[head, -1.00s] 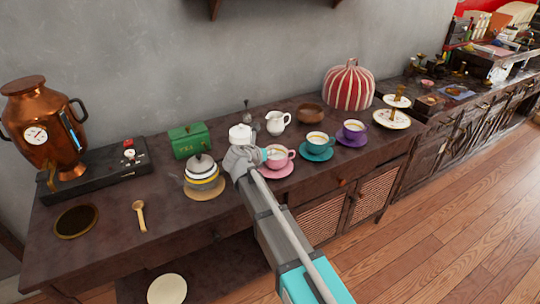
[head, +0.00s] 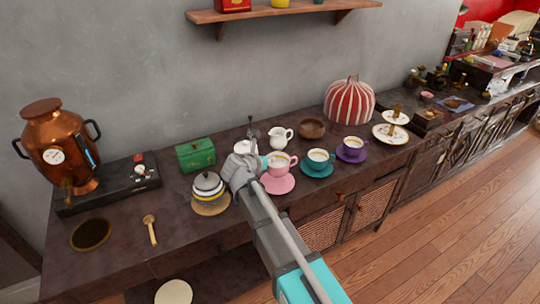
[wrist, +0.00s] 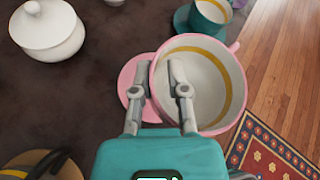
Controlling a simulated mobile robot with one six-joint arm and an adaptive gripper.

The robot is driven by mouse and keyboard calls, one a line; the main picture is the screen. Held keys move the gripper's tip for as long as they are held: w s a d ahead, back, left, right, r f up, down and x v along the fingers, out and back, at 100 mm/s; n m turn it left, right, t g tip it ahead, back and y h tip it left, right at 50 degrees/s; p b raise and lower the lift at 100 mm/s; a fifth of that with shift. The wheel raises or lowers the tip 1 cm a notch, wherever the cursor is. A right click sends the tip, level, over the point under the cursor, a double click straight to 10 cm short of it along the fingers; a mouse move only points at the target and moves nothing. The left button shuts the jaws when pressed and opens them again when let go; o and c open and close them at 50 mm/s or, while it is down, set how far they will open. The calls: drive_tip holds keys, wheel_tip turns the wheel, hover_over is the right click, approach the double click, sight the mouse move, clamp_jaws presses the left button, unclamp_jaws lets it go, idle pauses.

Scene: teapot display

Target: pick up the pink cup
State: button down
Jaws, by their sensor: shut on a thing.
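The pink cup (head: 281,165) has a pale inside with a yellow band. It looks raised slightly above its pink saucer (head: 278,184). My gripper (head: 264,164) is shut on the left side of the cup's wall. In the wrist view, one finger of my gripper (wrist: 165,74) is inside the pink cup (wrist: 216,84) and the other is outside, over the pink saucer (wrist: 130,78). The cup's handle is at its upper right there. My gripper hides part of the cup's near wall.
A teal cup (head: 318,159) and a purple-saucer cup (head: 352,147) stand to the right. A wall shelf (head: 285,12) is above. The counter's front left is mostly clear.

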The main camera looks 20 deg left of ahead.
drive_tip(key=s+d+r+p, duration=0.1)
drive_tip(key=s+r+p, duration=0.3)
drive_tip(key=s, duration=0.5)
drive_tip(key=shift+s+d+r, duration=0.35)
drive_tip(key=shift+d+r, duration=0.05)
drive_tip(key=shift+r, duration=0.1)
